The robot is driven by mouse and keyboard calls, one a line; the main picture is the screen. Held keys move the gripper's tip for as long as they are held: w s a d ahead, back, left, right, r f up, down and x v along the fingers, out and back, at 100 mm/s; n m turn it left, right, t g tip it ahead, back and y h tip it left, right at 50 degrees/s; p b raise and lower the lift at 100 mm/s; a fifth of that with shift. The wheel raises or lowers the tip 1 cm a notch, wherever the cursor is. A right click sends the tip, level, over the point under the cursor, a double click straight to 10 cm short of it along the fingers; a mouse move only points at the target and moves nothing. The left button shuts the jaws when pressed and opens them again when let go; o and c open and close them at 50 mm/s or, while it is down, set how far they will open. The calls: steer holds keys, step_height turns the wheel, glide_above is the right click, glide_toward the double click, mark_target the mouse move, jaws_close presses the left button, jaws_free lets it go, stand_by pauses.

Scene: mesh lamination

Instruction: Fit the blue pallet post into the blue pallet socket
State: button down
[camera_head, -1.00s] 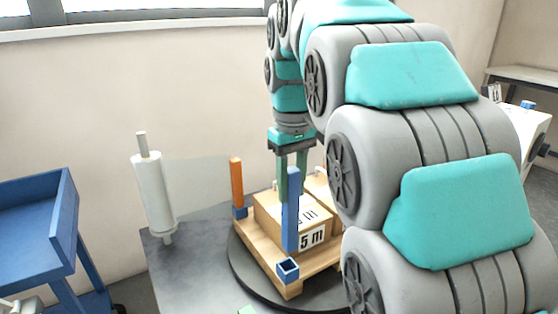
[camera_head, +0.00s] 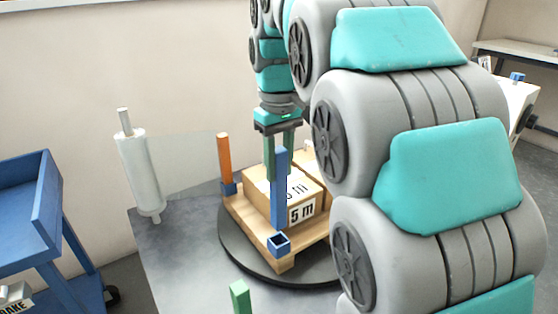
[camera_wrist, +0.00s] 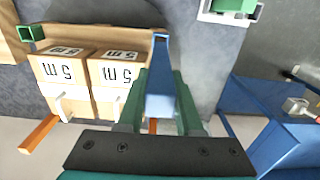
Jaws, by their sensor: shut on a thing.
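The blue pallet post (camera_head: 279,190) is upright between the green fingers of my gripper (camera_head: 279,150), which is shut on it. In the wrist view the post (camera_wrist: 160,80) shows between the fingers of my gripper (camera_wrist: 160,105). The blue pallet socket (camera_head: 280,245) is a small square cup at the near corner of the wooden pallet (camera_head: 262,240). Its dark opening shows, and the post's lower end appears just above or behind it, apart from it. I cannot tell how deep the offset is.
Cartons (camera_head: 265,185) marked 5 m stand on the pallet beside the post. An orange post (camera_head: 224,160) stands at the left corner. A green post (camera_head: 240,297) stands in front. A white roll (camera_head: 140,172) and blue cart (camera_head: 25,210) are at left.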

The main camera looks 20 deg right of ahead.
mark_target(279, 198)
steer(key=shift+f+b, duration=0.55)
steer(key=shift+f, duration=1.1)
steer(key=shift+f+b, duration=0.9)
steer(key=shift+f, duration=1.65)
stand_by(0.4)
steer(key=c, duration=0.5)
jaws_free()
steer(key=shift+r, duration=0.15)
steer(key=shift+r, duration=3.75)
